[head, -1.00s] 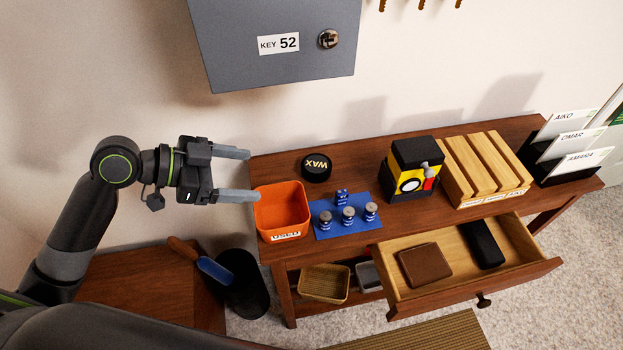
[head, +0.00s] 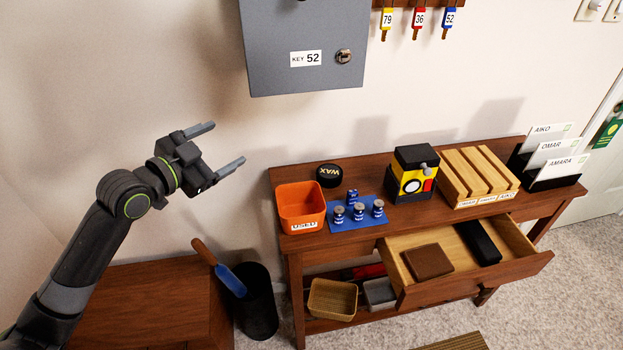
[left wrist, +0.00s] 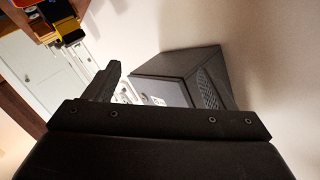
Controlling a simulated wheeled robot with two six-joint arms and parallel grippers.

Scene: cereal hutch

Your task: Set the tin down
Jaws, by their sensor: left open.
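The black round wax tin (head: 329,175), lettered WAX, rests flat on the hutch top (head: 290,245) near its back left corner, behind the orange bin. My left gripper (head: 229,144) is open and empty. It hangs in the air left of the tin and of the hutch, clearly apart from both. In the left wrist view a dark finger (left wrist: 103,84) shows with nothing held, and the tin is not seen there. My right gripper is not in view.
An orange bin (head: 302,205) and a blue mat (head: 345,224) with several small bottles stand beside the tin. A grey key cabinet (head: 306,75) hangs above; it also shows in the left wrist view (left wrist: 160,70). An open drawer (head: 465,280) juts forward. A dark bucket (head: 258,310) stands lower left.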

